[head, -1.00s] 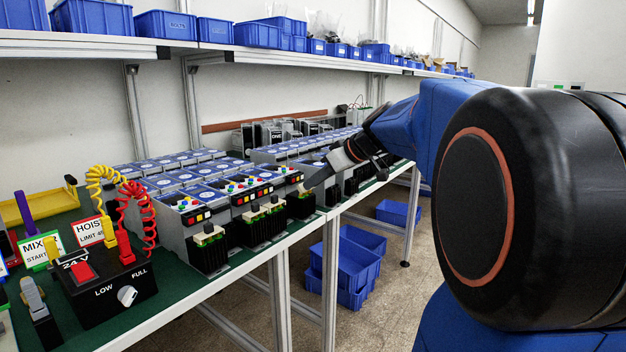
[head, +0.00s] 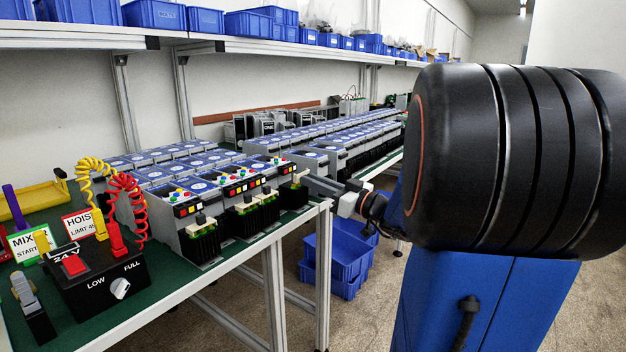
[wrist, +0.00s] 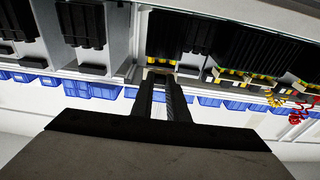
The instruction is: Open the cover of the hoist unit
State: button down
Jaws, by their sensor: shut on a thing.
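Soft starter units stand in rows on the green bench; a front-row unit (head: 235,180) has coloured buttons on top. Their lower fronts carry black ribbed covers with pale tabs. My gripper (head: 306,181) reaches in from the right, its fingers level, at the right-end black cover (head: 294,197). It is shut on that cover's pale tab, which shows small between the fingertips in the wrist view (wrist: 160,72). The cover looks upright. The fingers partly hide the tab.
A black control box (head: 100,285) with a white knob and coiled yellow and red cables stands at the left front. Blue bins (head: 338,255) sit on the floor under the bench. A shelf (head: 200,40) with blue bins runs above.

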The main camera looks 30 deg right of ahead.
jog(key=shift+f+t+y, duration=0.3)
jog(key=shift+f+t, duration=0.15)
jog(key=shift+t, duration=0.45)
jog(key=c, duration=1.7)
grip_release()
